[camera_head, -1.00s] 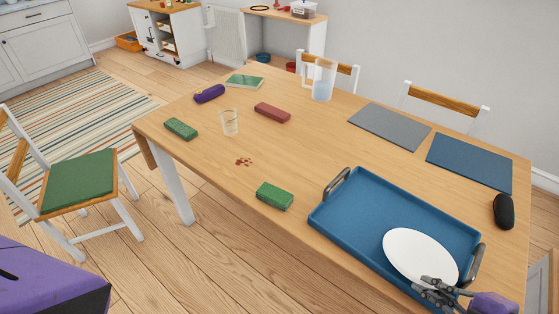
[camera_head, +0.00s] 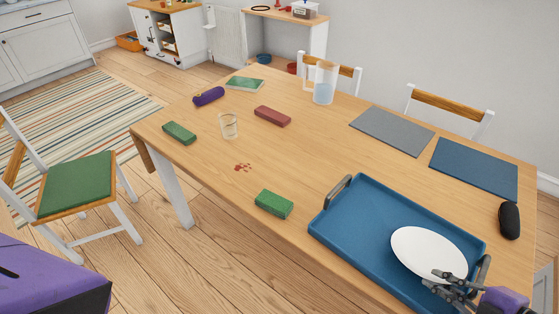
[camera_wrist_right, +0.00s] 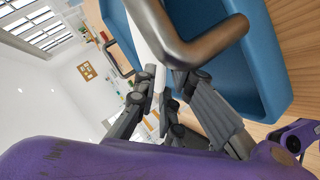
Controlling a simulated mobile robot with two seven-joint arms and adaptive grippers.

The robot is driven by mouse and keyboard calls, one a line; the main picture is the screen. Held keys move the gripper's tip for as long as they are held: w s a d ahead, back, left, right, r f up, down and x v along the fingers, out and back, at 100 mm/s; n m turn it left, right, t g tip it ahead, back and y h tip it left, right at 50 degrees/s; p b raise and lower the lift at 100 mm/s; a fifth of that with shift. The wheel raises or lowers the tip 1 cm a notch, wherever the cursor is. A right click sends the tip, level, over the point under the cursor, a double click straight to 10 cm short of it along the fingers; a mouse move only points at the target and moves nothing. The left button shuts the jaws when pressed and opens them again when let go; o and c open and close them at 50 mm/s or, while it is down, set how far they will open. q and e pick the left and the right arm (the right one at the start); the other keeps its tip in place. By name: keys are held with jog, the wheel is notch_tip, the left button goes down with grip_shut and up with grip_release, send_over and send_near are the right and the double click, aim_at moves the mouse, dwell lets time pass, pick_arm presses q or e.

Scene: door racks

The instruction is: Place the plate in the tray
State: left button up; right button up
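The white oval-looking plate (camera_head: 428,252) is over the right part of the blue tray (camera_head: 360,215) on the table. My right gripper (camera_head: 450,281) is at the plate's near right edge, beside the tray's right handle. In the right wrist view, the fingers (camera_wrist_right: 158,95) close on the plate's edge (camera_wrist_right: 150,35), with the tray handle (camera_wrist_right: 205,42) right beside them. Whether the plate's underside touches the tray floor is hidden. My left gripper is not in view.
Green blocks (camera_head: 274,204), a red block (camera_head: 272,116), a glass (camera_head: 229,126) and a pitcher (camera_head: 325,83) stand on the table. Grey (camera_head: 392,131) and blue (camera_head: 473,168) placemats lie at the far side. A black object (camera_head: 509,220) lies right of the tray.

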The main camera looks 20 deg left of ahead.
jog(key=o, duration=0.3)
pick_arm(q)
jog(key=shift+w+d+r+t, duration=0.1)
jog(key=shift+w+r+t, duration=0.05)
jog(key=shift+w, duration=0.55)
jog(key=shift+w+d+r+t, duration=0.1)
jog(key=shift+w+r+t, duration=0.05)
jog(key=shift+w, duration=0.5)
pick_arm(e)
jog(key=shift+v, duration=6)
